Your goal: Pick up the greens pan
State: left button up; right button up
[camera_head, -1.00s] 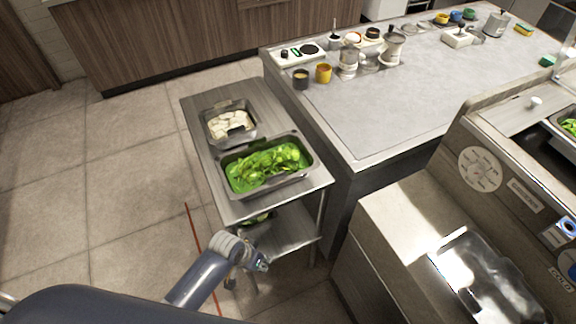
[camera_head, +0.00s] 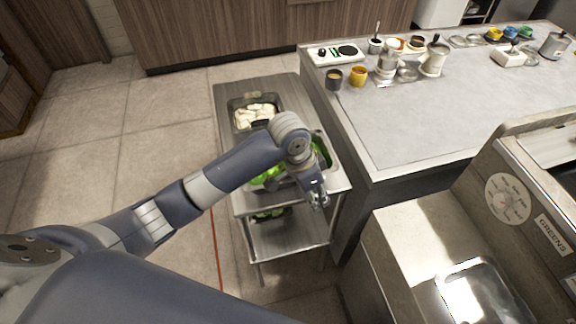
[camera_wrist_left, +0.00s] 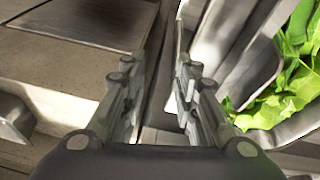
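The greens pan (camera_head: 333,158) is a steel pan of leafy greens on top of the steel cart (camera_head: 285,88). My left arm crosses in front of it and hides much of it in the head view. My left gripper (camera_head: 318,199) is at the pan's near right side, pointing down. In the left wrist view, my gripper (camera_wrist_left: 160,82) is open, with a clear gap between its fingers. The pan's steel wall (camera_wrist_left: 236,42) and greens (camera_wrist_left: 285,95) lie just right of the right finger. I cannot tell whether they touch. My right gripper is not in view.
A smaller pan of white pieces (camera_head: 243,103) sits behind on the cart. The cart has a lower shelf (camera_head: 285,238). A grey counter (camera_head: 430,120) with cups and pots stands to the right. A station labelled GREENS (camera_head: 551,233) is at the lower right.

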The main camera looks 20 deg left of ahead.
pick_arm(q)
jog(key=w+a+r+m+g+y, duration=0.1)
jog(key=a+r, duration=0.2)
jog(key=r, duration=0.3)
jog(key=w+a+r+m+y, duration=0.1)
jog(key=w+a+r+y, duration=0.15)
jog(key=r, duration=0.35)
send_over(292, 177)
jog(key=shift+h, duration=0.25)
notch_tip(292, 177, down, 5)
notch_tip(292, 177, down, 6)
jog(key=shift+w+r+p, duration=0.15)
jog(key=shift+r+p, duration=0.05)
jog(key=shift+p, duration=0.6)
jog(key=shift+c, duration=0.3)
jog(key=shift+r, duration=0.1)
grip_shut()
